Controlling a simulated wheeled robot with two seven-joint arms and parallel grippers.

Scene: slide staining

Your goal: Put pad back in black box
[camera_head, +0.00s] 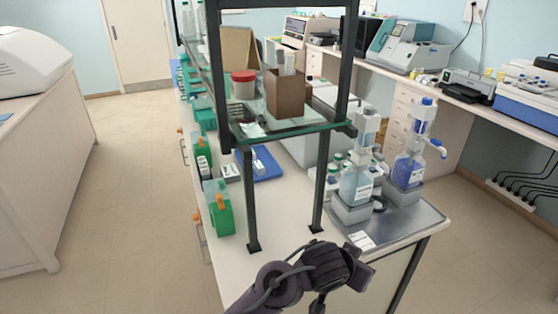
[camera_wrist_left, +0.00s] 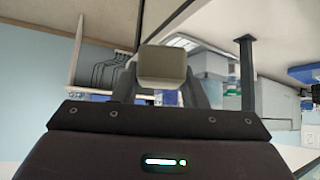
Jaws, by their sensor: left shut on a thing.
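My left gripper (camera_wrist_left: 161,88) is shut on a grey-beige block, which I take to be the pad (camera_wrist_left: 162,66). In the left wrist view it sits between the two fingers. In the head view my left arm reaches in at the bottom, over the near end of the bench, with its dark wrist beside the shelf post; the pad cannot be made out there. I cannot pick out a black box with certainty. A dark brown open box (camera_head: 286,94) holding white items stands on the glass shelf. My right gripper is not in view.
The glass shelf (camera_head: 295,127) stands on dark posts (camera_head: 319,190) close to my arm. Pump bottles (camera_head: 357,183) stand in grey holders on a metal tray (camera_head: 408,228) at the right. A red-lidded jar (camera_head: 243,86) is beside the brown box. Green containers (camera_head: 220,212) line the left edge.

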